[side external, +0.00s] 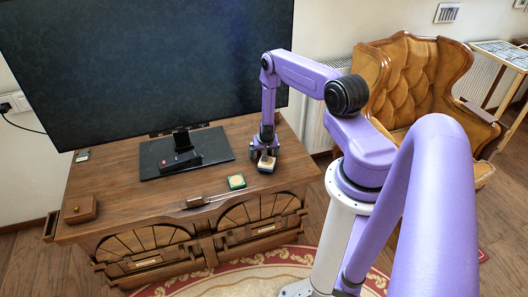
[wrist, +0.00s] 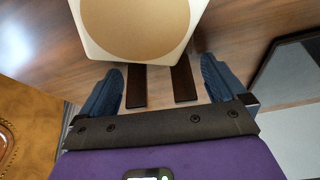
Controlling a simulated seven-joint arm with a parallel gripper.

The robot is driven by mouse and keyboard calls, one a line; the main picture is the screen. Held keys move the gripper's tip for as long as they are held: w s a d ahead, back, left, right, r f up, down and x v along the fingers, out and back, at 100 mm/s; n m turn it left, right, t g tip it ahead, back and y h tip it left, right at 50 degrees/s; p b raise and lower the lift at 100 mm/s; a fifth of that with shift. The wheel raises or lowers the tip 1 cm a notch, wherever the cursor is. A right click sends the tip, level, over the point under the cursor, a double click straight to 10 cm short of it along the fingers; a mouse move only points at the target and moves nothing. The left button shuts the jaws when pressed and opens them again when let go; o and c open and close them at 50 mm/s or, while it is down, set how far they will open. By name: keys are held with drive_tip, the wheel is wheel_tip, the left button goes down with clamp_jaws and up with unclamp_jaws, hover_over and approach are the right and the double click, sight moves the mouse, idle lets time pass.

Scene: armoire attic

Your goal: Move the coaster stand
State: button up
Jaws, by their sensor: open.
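What appears to be the coaster stand (wrist: 140,28) is a pale, many-sided block with a round tan top. It fills the top middle of the wrist view, and two dark strips extend from it between my fingers. In the side view it is the small pale and brown block (side external: 266,163) on the wooden cabinet's right part. My gripper (wrist: 160,72) is open, with one blue finger on each side of the strips. In the side view my gripper (side external: 264,150) points down right at the block. I cannot tell whether the fingers touch it.
The wooden cabinet (side external: 120,180) carries a large screen (side external: 150,60) on a black base (side external: 215,148), left of my gripper. An armchair (side external: 405,75) stands right.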

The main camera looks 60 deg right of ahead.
drive_tip(key=c, duration=1.1)
drive_tip(key=shift+o, duration=0.2)
drive_tip(key=shift+w+d, duration=0.7)
drive_tip(key=shift+d, duration=0.1)
drive_tip(key=o, duration=1.1)
drive_tip(key=v, duration=1.7)
drive_tip(key=shift+r, duration=0.25)
